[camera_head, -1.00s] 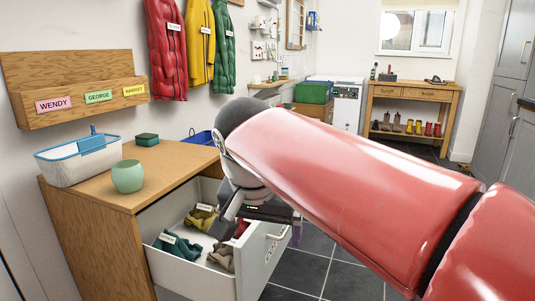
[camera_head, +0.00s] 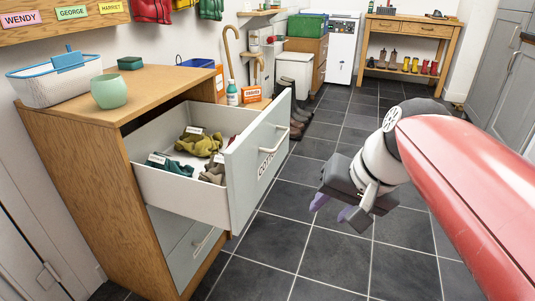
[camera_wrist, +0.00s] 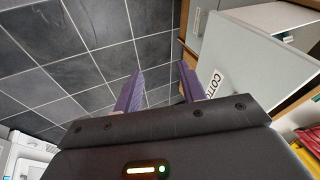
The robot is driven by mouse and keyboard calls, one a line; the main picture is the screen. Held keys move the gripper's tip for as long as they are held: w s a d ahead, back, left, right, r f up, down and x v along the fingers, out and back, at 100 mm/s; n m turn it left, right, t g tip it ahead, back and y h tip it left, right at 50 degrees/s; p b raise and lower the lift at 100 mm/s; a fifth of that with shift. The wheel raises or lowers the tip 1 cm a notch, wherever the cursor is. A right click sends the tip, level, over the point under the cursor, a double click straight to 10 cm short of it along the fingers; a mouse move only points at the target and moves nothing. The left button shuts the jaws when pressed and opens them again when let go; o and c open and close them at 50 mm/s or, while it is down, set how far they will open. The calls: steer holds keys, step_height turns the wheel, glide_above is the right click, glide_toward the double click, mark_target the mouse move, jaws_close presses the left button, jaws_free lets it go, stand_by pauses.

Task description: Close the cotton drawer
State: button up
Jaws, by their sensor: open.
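The cotton drawer (camera_head: 250,170) stands pulled out from the wooden cabinet (camera_head: 60,170). Its pale grey front has a bar handle (camera_head: 274,141) and a label, partly readable in the head view. Green, olive, brown and dark red cloth items with tags lie inside. In the wrist view the drawer front (camera_wrist: 235,65) is at the right, its label reading "COTTO", the rest cut off. My gripper (camera_head: 331,211) is open and empty, right of the drawer front and apart from it, over the floor. Its purple fingers also show in the wrist view (camera_wrist: 160,88).
A shut lower drawer (camera_head: 185,240) lies beneath. A basket (camera_head: 55,82), a green pot (camera_head: 108,92) and a small green box (camera_head: 131,63) stand on the cabinet top. Boots (camera_head: 298,122) line the floor behind the drawer. The tiled floor (camera_head: 330,255) is clear around my gripper.

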steer(key=w+r+y+b, duration=0.1)
steer(key=w+r, duration=0.1)
steer(key=w, duration=0.2)
steer(key=w+r+m+y+b, duration=0.1)
steer(key=w+y, duration=0.1)
steer(key=w, duration=0.2)
steer(key=w+r+y+b, duration=0.1)
steer(key=w+r+y, duration=0.1)
steer(key=w, duration=0.1)
steer(key=shift+w+r+m+g, duration=0.3)
steer(key=shift+w+m, duration=0.1)
jaws_close()
steer(key=b, duration=0.2)
glide_toward(257, 166)
steer(key=x, duration=0.5)
steer(key=shift+s+d+f, duration=0.1)
steer(key=shift+d+f, duration=0.1)
steer(key=shift+f, duration=0.3)
steer(key=shift+w+a, duration=0.2)
steer(key=shift+a, duration=0.25)
